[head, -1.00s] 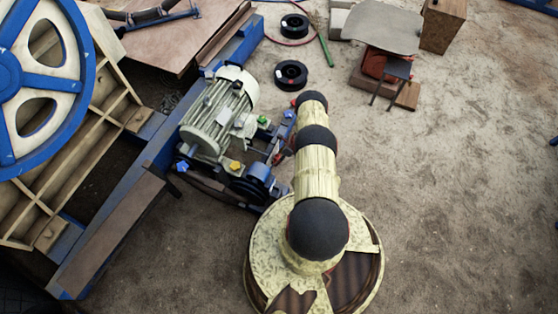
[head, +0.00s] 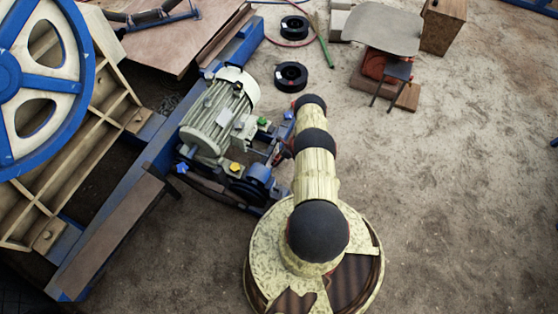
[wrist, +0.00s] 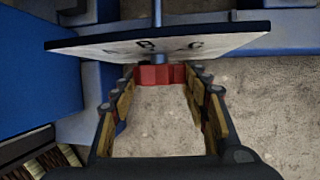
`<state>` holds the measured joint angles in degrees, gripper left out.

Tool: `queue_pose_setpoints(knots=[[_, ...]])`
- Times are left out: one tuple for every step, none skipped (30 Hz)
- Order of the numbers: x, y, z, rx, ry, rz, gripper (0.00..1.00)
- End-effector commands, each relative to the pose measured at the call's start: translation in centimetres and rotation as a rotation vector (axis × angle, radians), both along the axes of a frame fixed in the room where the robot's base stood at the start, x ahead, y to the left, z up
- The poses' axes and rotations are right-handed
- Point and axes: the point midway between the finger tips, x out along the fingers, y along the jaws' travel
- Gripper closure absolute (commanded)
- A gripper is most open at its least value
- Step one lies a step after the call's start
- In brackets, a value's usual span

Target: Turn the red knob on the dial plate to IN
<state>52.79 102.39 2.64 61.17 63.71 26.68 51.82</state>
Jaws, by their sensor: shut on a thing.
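In the wrist view the dial plate (wrist: 118,46) is a pale, dark-edged board seen at a steep slant. A few dark letters show on it, one like a B and one like a C or G. I cannot make out an IN mark or a pointer. The red knob (wrist: 161,75) sits below the plate's near face, on a thin metal shaft. My gripper (wrist: 161,79) is shut on the red knob, with one finger at each side. In the head view my arm hides the gripper and knob, beside the grey motor.
In the head view a grey motor (head: 222,112) stands on the blue frame, with a green knob (head: 262,121), a yellow knob (head: 235,167) and a blue star knob (head: 181,168) near it. A large blue-rimmed wheel (head: 78,110) is at left.

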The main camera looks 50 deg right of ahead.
Motion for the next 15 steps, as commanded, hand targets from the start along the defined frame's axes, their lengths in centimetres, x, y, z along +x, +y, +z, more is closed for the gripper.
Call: queue_pose_setpoints(knots=[[0.00,0.00,0.00,0.000,0.000,0.000,0.70],[0.00,0.00,0.00,0.000,0.000,0.000,0.72],[0.00,0.00,0.00,0.000,0.000,0.000,0.74],[0.00,0.00,0.00,0.000,0.000,0.000,0.76],[0.00,0.00,0.00,0.000,0.000,0.000,0.78],[0.00,0.00,0.00,0.000,0.000,0.000,0.80],[0.00,0.00,0.00,0.000,0.000,0.000,0.80],[-0.01,0.01,0.01,-0.001,0.000,0.000,0.80],[0.00,0.04,0.04,-0.002,-0.001,0.000,0.80],[-0.01,0.08,0.07,-0.004,-0.002,-0.001,0.80],[-0.01,0.12,0.11,-0.007,-0.003,0.000,0.80],[0.03,0.16,0.20,-0.014,-0.007,0.000,0.79],[0.10,0.14,0.29,-0.021,-0.010,-0.002,0.80],[0.16,0.12,0.37,-0.029,-0.015,-0.001,0.80],[0.16,0.15,0.43,-0.042,-0.018,-0.001,0.80]])
